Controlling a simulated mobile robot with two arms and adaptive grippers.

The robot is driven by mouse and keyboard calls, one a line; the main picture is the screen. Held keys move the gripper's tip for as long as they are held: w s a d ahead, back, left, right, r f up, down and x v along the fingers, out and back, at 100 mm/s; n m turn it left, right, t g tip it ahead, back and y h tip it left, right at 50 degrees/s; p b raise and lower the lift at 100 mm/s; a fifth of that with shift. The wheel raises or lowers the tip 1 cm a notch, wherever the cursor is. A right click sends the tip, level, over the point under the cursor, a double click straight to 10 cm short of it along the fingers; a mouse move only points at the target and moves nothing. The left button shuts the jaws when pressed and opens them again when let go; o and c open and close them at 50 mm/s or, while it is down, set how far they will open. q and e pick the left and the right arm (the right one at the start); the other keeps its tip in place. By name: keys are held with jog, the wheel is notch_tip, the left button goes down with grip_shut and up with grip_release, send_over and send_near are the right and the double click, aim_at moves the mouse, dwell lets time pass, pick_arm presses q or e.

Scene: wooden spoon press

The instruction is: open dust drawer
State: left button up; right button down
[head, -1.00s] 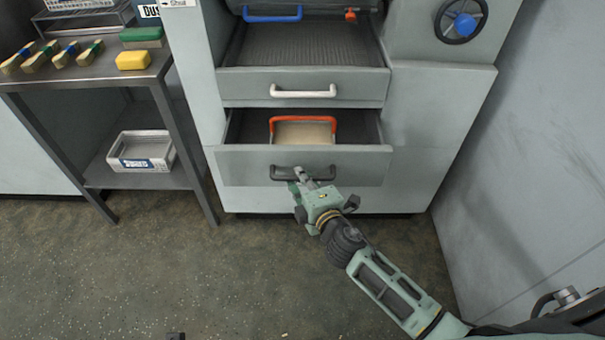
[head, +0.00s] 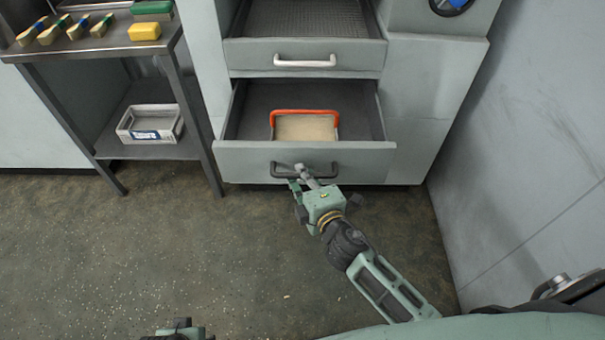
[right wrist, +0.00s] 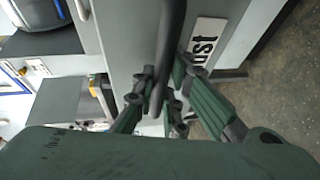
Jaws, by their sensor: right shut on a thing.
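The dust drawer (head: 355,163) is the lower grey drawer of the machine in the head view. It stands pulled well out, and a tray with a red-orange handle (head: 304,112) and pale dust lies inside. My right gripper (head: 303,175) is shut on the drawer's dark handle (head: 325,168). In the right wrist view the fingers (right wrist: 160,95) close around the dark handle bar (right wrist: 170,40), beside a white label (right wrist: 204,45) ending in "ust". My left gripper (head: 180,330) shows only in part at the bottom edge, and its jaws cannot be made out.
An upper drawer with a white handle (head: 304,62) is also pulled out above. A metal side table (head: 80,47) at left holds several brushes, with a grey bin (head: 150,124) on its lower shelf. A grey wall (head: 530,170) stands at right. The floor in front is clear.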

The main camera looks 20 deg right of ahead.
jog(key=c, duration=1.8)
grip_release()
jog(key=shift+o, duration=0.2)
jog(key=v, duration=1.2)
